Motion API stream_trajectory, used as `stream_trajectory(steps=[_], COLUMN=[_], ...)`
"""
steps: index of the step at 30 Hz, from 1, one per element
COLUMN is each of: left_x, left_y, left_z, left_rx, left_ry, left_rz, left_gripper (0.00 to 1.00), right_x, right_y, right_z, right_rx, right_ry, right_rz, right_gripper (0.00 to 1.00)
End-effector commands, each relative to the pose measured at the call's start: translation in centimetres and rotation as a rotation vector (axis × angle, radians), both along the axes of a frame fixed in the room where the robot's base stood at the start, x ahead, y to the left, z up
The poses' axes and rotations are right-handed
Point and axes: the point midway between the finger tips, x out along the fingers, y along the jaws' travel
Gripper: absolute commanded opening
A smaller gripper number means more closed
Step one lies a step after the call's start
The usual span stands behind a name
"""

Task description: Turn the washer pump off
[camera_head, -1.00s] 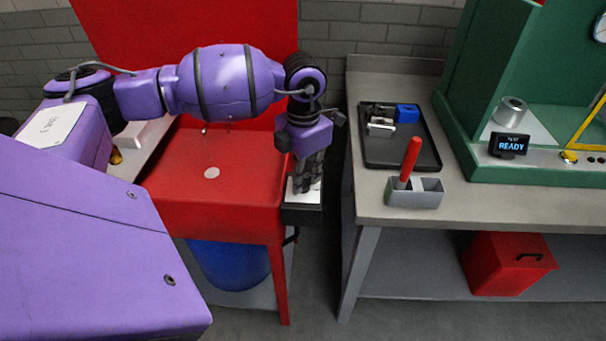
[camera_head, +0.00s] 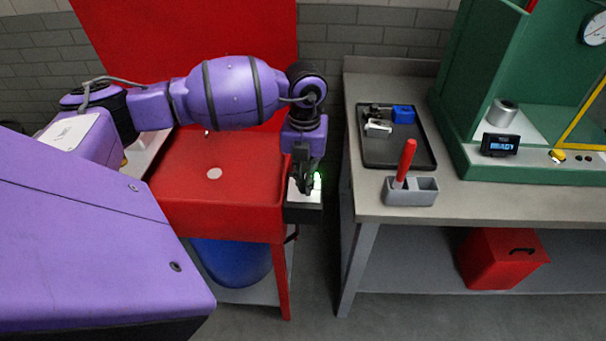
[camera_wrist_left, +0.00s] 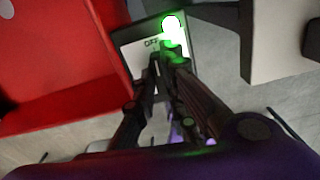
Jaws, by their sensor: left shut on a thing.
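The red parts washer (camera_head: 240,215) stands left of centre, with its switch box (camera_head: 304,213) on its right side. The box has a pale top plate, and the wrist view shows the word OFF on that plate (camera_wrist_left: 137,60). A green lamp (camera_head: 318,178) glows on the box and is bright in the wrist view (camera_wrist_left: 172,24). My left gripper (camera_head: 304,189) points down at the plate, its fingers (camera_wrist_left: 165,62) closed on the switch knob beside the lamp. The knob is mostly hidden by the fingers, so its exact setting is unclear. My right gripper is not in view.
A grey workbench (camera_head: 400,208) stands right of the box across a narrow gap. It carries a black tray (camera_head: 390,155), a grey holder (camera_head: 411,192) with a red-handled tool (camera_head: 405,162), and a green machine (camera_head: 480,100). A blue drum (camera_head: 230,262) sits under the washer.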

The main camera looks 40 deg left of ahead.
Motion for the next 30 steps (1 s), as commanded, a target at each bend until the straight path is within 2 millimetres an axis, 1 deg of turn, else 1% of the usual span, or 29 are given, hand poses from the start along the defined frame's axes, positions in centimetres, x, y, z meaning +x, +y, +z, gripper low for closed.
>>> stream_trajectory(steps=[6, 20, 21, 25, 30], left_x=[0.06, 0.05, 0.05, 0.05, 0.04], left_y=[0.02, 0.04, 0.04, 0.03, 0.02], left_z=[0.11, 0.04, 0.04, 0.03, 0.02], left_rx=[0.0, 0.0, 0.0, 0.0, 0.0], left_ry=[-0.001, -0.001, -0.001, -0.001, -0.001], left_rz=[0.058, 0.071, 0.071, 0.07, 0.07], left_gripper=[0.0, 0.0, 0.12, 0.29, 0.3], right_x=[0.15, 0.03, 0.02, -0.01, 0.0], right_y=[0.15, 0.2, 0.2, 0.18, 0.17], right_z=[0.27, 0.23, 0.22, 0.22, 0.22], right_rx=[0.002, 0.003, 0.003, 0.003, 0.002], right_ry=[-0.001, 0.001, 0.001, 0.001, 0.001], right_rz=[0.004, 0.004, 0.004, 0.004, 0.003], right_gripper=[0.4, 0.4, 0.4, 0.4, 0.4])
